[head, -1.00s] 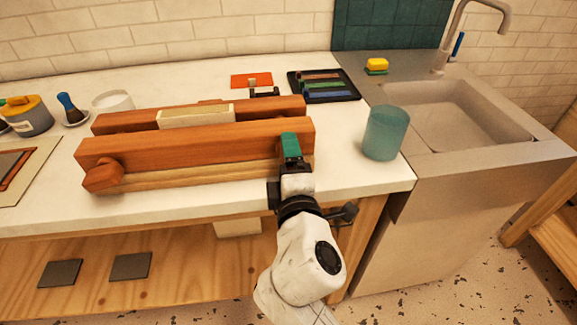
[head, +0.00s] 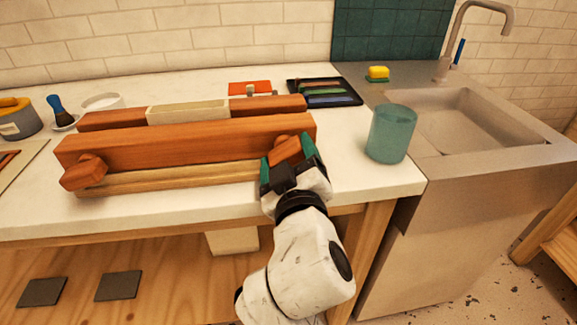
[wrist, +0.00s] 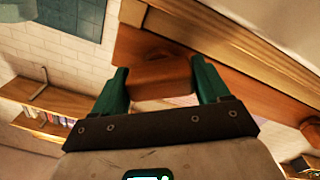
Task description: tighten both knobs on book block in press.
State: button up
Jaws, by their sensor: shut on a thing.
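The wooden press stands on the white worktop, with a reddish front beam (head: 190,142) and a back beam (head: 110,119). The pale book block (head: 188,113) sits between the beams. The left knob (head: 84,172) is on the front beam's left end and is free. My gripper (head: 288,159) is at the right end of the front beam, its green fingers shut on the right knob (head: 286,151). In the wrist view the right knob (wrist: 158,77) sits between both fingers, against the beam (wrist: 225,62). The knob's shaft is hidden.
A teal cup (head: 390,134) stands right of the press, close to my gripper. A dark tray of tools (head: 352,99) and an orange item (head: 250,88) lie behind. The sink (head: 455,125) is further right. A brush (head: 61,112) and a grey pot (head: 16,120) stand at left.

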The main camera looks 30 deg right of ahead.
jog(key=m+b, duration=0.2)
jog(key=m, duration=0.2)
jog(key=shift+a+f+b, duration=0.25)
jog(key=shift+f+b, duration=0.05)
jog(key=shift+b, duration=0.1)
jog(key=shift+r+m+b, duration=0.1)
jog(key=shift+m+b, duration=0.8)
jog(key=shift+m, duration=0.9)
jog(key=shift+r+m, duration=0.1)
jog(key=shift+m, duration=0.2)
jog(key=o, duration=0.8)
jog(key=shift+a, duration=0.1)
jog(key=shift+o, duration=0.8)
jog(key=v, duration=1)
jog(key=shift+s, duration=0.4)
